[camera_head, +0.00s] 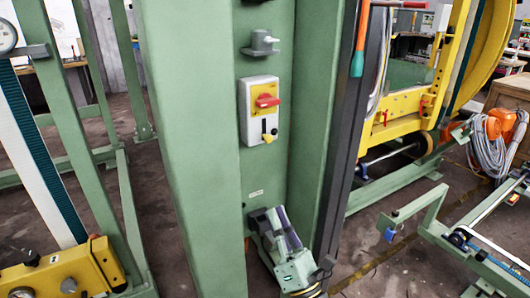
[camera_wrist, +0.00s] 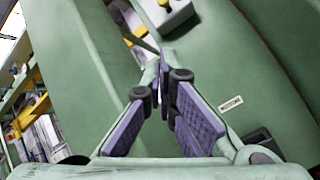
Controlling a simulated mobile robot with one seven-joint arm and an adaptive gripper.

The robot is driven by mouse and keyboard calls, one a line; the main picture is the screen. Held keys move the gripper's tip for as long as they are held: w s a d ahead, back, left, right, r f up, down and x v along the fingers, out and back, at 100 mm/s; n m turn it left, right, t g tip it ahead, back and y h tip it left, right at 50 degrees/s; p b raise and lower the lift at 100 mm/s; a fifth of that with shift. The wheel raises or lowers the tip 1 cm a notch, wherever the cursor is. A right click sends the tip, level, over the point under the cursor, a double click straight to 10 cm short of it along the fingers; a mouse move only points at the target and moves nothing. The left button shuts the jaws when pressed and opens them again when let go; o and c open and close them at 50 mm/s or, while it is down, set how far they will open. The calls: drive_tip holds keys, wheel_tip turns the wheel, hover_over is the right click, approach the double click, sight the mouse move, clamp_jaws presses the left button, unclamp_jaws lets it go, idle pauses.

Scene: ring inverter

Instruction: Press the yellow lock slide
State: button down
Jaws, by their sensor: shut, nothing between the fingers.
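The yellow lock slide (camera_head: 269,137) is a small tab with a dark end, low on a light grey switch box (camera_head: 245,125). The box is fixed to a green machine column, and a red rotary handle (camera_head: 267,100) sits above the slide on a yellow plate. My gripper (camera_head: 266,212) is below the box, apart from it, near the column face. In the wrist view my gripper (camera_wrist: 164,62) has its purple-padded fingers together at the tips, with nothing held.
A grey fitting (camera_head: 261,44) protrudes from the column above the box. Green column walls (camera_head: 190,150) flank the recessed face on both sides. A small label (camera_wrist: 231,104) is on the column near my fingers. The face between my gripper and the box looks clear.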

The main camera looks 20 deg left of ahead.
sight(267, 138)
drive_tip(key=shift+r, duration=0.1)
drive_tip(key=p+x, duration=0.2)
drive_tip(key=x, duration=0.2)
drive_tip(key=d+r+p+x, duration=0.1)
drive_tip(key=p+x, duration=0.1)
drive_tip(key=x, duration=0.2)
drive_tip(key=p+x, duration=0.2)
drive_tip(key=x, duration=0.2)
drive_tip(key=shift+w+d+r, duration=0.1)
drive_tip(key=shift+d+r, duration=0.1)
drive_tip(key=shift+d, duration=0.1)
drive_tip(key=shift+w+d+r+p, duration=0.1)
drive_tip(key=shift+w+r+p, duration=0.25)
drive_tip(key=shift+r+p, duration=0.05)
wheel_tip(267, 138, up, 4)
drive_tip(key=p, duration=0.3)
drive_tip(key=shift+f, duration=0.3)
